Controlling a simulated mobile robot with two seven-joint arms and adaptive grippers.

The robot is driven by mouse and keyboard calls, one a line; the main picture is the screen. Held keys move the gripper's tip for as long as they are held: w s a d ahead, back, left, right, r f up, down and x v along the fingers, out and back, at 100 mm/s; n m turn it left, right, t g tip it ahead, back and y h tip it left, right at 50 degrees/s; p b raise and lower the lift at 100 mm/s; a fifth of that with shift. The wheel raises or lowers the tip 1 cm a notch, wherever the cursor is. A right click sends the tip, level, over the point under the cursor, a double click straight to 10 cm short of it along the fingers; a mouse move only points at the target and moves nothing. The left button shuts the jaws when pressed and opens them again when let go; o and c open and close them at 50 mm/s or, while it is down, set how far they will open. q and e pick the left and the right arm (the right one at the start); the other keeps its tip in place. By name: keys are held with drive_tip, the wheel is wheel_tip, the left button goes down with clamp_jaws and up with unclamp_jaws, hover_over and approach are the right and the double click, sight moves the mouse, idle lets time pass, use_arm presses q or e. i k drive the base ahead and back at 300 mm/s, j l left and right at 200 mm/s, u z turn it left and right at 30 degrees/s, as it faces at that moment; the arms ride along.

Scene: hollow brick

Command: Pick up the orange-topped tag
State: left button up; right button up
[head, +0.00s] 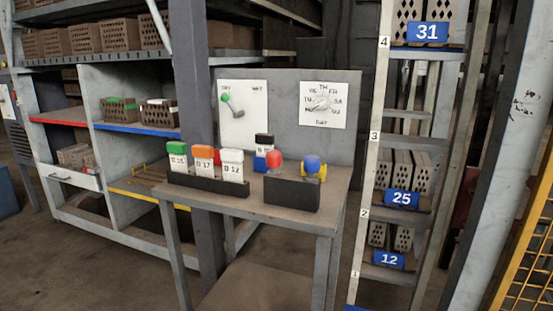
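The orange-topped tag (203,158) stands upright in a dark holder (208,183) on the small grey table. It is white below its orange top and reads "B 17" or similar. A green-topped tag (177,156) stands to its left and a white-topped tag (232,165) reading "B 12" to its right. Neither of my grippers shows in the head view.
A black-topped tag (264,145) stands behind, near a dark block (291,193) with red and blue knobs. A grey back panel (289,115) with two dials rises behind the table (325,208). Brick shelves (110,128) stand left; a numbered rack (408,142) stands right.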

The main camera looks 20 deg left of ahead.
sight(203, 154)
drive_tip(key=j+z, duration=1.05)
drive_tip(key=k+j+z, duration=0.2)
drive_tip(key=j, duration=0.15)
drive_tip(key=j+z, duration=0.15)
drive_tip(key=j, duration=0.15)
drive_tip(key=k+j+z, duration=0.2)
drive_tip(key=k+j, duration=0.15)
drive_tip(key=j, duration=0.2)
drive_tip(key=k+j+z, duration=0.1)
drive_tip(key=j, duration=0.3)
drive_tip(key=k+j, duration=0.25)
drive_tip(key=j, duration=0.1)
